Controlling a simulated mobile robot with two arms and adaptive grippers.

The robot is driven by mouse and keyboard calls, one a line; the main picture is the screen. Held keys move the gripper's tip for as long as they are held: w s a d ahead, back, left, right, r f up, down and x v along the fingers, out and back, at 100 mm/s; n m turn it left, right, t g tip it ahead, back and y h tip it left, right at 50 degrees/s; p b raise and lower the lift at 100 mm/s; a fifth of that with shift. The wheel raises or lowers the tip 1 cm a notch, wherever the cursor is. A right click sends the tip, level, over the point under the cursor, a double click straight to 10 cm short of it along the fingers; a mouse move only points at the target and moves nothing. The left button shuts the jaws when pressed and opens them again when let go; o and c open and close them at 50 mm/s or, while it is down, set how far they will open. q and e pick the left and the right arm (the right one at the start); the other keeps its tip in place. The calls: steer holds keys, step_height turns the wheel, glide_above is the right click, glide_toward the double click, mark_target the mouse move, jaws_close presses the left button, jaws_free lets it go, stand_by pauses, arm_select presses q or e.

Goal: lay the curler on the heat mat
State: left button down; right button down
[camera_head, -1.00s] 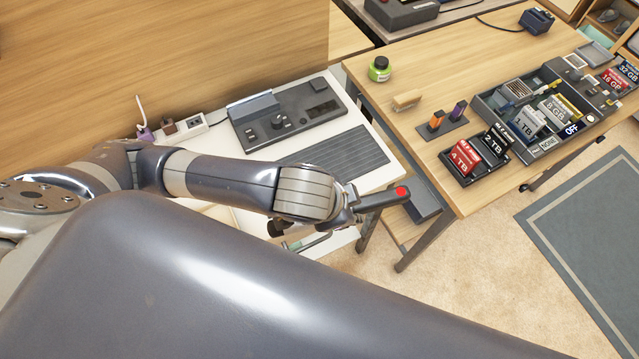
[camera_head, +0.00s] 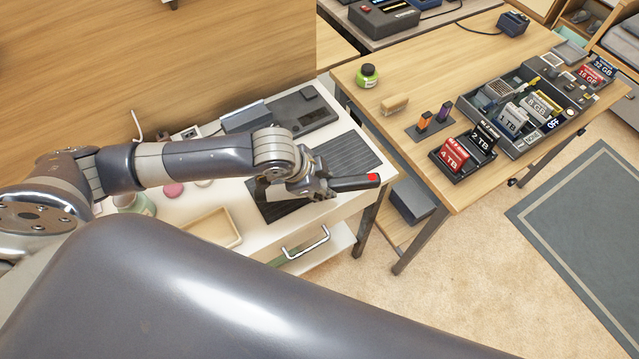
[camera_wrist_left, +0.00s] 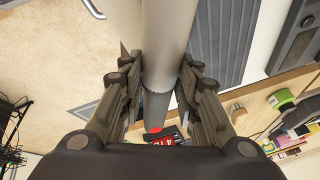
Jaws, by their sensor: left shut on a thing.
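The curler (camera_head: 352,184) is a dark grey rod with a red tip. My left gripper (camera_head: 316,186) is shut on it. The curler points right in the head view, its tip past the mat's edge. In the left wrist view, the curler (camera_wrist_left: 166,55) runs between the fingers (camera_wrist_left: 158,82). The heat mat (camera_head: 346,157) is a dark ridged rectangle on the white desk. The gripper and curler appear above the mat and partly cover it; the height gap is unclear. The mat also shows in the left wrist view (camera_wrist_left: 224,38). My right gripper is not in view.
A dark control device (camera_head: 302,110) lies behind the mat. A shallow tray (camera_head: 217,228) and a jar (camera_head: 136,203) are on the desk to the left. A wooden table (camera_head: 408,82) with drive holders stands right, with a gap between it and the desk.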

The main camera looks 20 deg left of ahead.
arm_select(q)
steer(key=shift+w+a+f, duration=0.1)
steer(key=shift+w+a, duration=0.35)
steer(key=shift+w, duration=0.15)
steer(key=shift+f, duration=1.7)
steer(key=c, duration=1.2)
jaws_free()
steer(key=shift+s+f, duration=0.1)
steer(key=shift+f, duration=0.1)
steer(key=v, duration=1.2)
steer(key=shift+r+p, duration=0.15)
steer(key=shift+p, duration=0.15)
